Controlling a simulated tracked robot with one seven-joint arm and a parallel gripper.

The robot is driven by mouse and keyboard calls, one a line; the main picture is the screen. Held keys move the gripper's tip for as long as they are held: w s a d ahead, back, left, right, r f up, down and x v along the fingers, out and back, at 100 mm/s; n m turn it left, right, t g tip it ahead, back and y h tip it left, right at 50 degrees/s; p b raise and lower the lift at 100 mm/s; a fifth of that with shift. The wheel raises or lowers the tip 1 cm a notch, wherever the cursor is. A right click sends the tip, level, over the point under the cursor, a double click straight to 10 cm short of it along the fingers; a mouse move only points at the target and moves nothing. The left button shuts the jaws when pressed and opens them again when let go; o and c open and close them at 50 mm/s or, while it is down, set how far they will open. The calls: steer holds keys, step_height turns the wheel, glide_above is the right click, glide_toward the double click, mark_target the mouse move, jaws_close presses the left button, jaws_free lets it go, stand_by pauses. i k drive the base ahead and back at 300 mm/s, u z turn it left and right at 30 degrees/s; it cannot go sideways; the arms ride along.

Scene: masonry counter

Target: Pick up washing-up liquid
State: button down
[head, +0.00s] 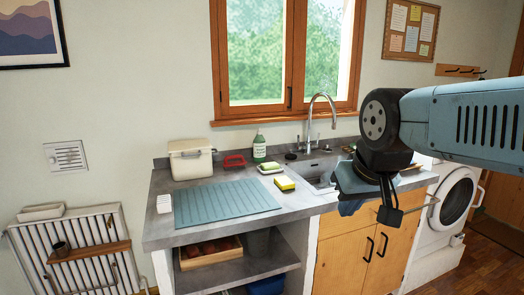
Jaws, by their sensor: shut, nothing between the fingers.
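The washing-up liquid (259,150) is a green bottle with a pale label. It stands upright at the back of the counter, left of the sink. My gripper (389,214) hangs from my arm at the right, in front of the counter's right end. It points down, is shut and empty, and is well apart from the bottle.
A soap dish (270,168), a yellow sponge (285,183) and a red item (234,161) are near the bottle. A cream bin (191,160) stands left. The tap (310,125) rises behind the sink (318,172). A blue ridged mat (225,203) lies bare in front.

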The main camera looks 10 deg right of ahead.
mark_target(260, 142)
steer(key=u, duration=0.15)
steer(key=i, duration=0.95)
steer(key=z, duration=0.05)
steer(key=k, duration=1)
steer(key=u, duration=0.55)
steer(key=i, duration=0.75)
steer(key=u, duration=0.15)
